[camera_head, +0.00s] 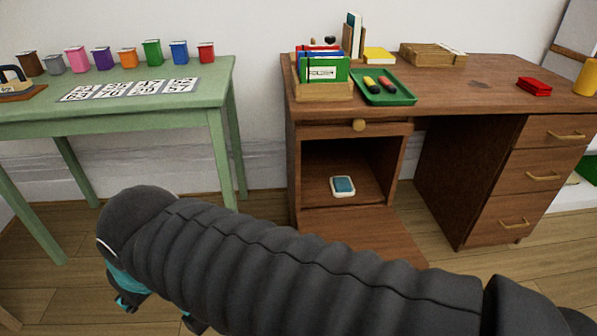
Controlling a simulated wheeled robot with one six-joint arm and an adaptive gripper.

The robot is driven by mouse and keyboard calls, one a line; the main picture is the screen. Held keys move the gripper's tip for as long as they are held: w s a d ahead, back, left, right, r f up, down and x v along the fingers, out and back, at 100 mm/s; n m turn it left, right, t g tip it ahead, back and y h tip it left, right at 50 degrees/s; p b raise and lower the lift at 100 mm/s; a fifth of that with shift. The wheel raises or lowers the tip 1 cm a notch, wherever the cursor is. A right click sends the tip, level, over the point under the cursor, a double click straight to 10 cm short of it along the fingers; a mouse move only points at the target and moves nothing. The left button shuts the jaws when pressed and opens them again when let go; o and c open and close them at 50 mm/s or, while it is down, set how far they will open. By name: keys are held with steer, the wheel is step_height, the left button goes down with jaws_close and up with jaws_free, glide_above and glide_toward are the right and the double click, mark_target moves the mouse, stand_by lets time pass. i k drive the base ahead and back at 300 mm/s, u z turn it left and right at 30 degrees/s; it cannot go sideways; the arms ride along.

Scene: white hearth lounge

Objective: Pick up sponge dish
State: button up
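The sponge dish (342,192) is a small white dish with a blue sponge on it. It sits inside the open lower compartment of the brown desk (345,167), near its front. My gripper (155,312) is at the lower left, apart from the dish and well to its left. It is mostly hidden behind my dark arm; only teal and black parts show, so I cannot tell whether it is open or shut.
The compartment's door (365,235) is folded down in front. A green table (150,115) with several coloured bins stands at the left. The desk top holds a green tray (402,97), folders (322,72) and a red object (534,86). Wooden floor shows between them.

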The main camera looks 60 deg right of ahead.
mark_target(341, 185)
steer(key=i, duration=0.85)
steer(key=z, duration=3.55)
